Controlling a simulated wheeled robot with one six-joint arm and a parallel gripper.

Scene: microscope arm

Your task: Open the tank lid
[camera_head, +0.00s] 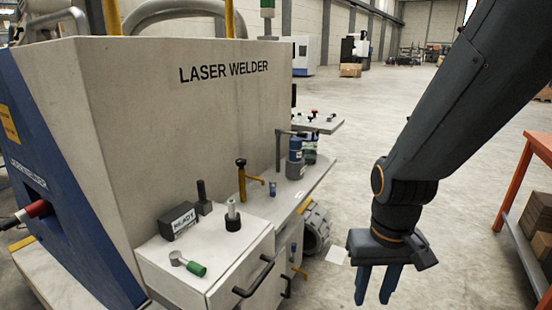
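My gripper (376,284) hangs from my dark arm at the right, pointing down, with its two blue fingers apart and nothing between them. No tank lid can be made out with certainty. A blue bottle-like container (295,158) stands upright on the ledge of the laser welder (215,110), with a darker one (310,151) just behind it. A grey, round, ribbed thing (317,226) sits low beside the cabinet, partly hidden by it. My gripper is to the right of and in front of these, apart from all of them.
A white cabinet top (160,248) holds a dark labelled block (178,221), a green-ended part (190,265) and a small upright post (233,215). Black drawer handles (254,279) stick out. An orange-framed table (520,190) is at the right. Open floor lies between.

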